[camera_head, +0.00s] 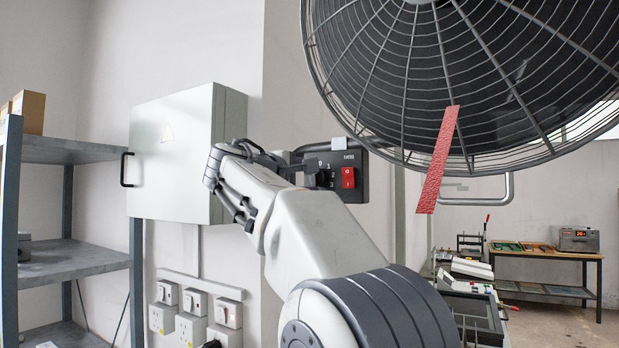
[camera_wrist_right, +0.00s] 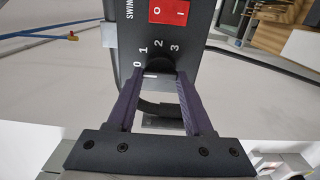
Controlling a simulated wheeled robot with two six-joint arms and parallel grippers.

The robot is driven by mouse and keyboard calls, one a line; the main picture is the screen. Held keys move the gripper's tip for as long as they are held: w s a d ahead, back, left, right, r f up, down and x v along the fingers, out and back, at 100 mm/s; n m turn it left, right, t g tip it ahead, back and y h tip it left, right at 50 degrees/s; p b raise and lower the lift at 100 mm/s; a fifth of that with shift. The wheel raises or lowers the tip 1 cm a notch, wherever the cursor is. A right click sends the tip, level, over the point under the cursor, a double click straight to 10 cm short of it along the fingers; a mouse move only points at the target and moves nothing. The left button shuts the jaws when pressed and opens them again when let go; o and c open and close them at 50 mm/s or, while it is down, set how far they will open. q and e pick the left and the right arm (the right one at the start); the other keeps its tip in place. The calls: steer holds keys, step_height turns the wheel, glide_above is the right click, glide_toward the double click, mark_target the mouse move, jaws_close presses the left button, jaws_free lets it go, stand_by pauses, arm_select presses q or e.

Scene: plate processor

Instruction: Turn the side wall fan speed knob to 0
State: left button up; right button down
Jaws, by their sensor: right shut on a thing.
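The fan's black control box (camera_head: 352,158) hangs below the big round fan (camera_head: 480,60) in the head view. My right gripper (camera_head: 300,168) reaches its left side. In the right wrist view, the fingers of my right gripper (camera_wrist_right: 160,80) are shut around the dark speed knob (camera_wrist_right: 160,66) on the box face (camera_wrist_right: 187,48). The marks 0, 1, 2 and 3 run in an arc around the knob. A short white line shows near the 0 side, between the fingers; the exact setting is hard to tell. My left gripper is not in view.
A red rocker switch (camera_head: 348,178) sits beside the knob. A red ribbon (camera_head: 438,160) hangs from the fan cage. A grey wall cabinet (camera_head: 170,150), shelves (camera_head: 75,255) and wall sockets (camera_head: 190,315) are on the left. A workbench (camera_head: 545,255) stands at the back right.

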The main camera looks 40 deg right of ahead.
steer(key=shift+c, duration=1.4)
jaws_free()
steer(key=b+v, duration=0.3)
steer(key=v, duration=0.7)
steer(key=shift+a, duration=0.2)
steer(key=shift+f, duration=0.15)
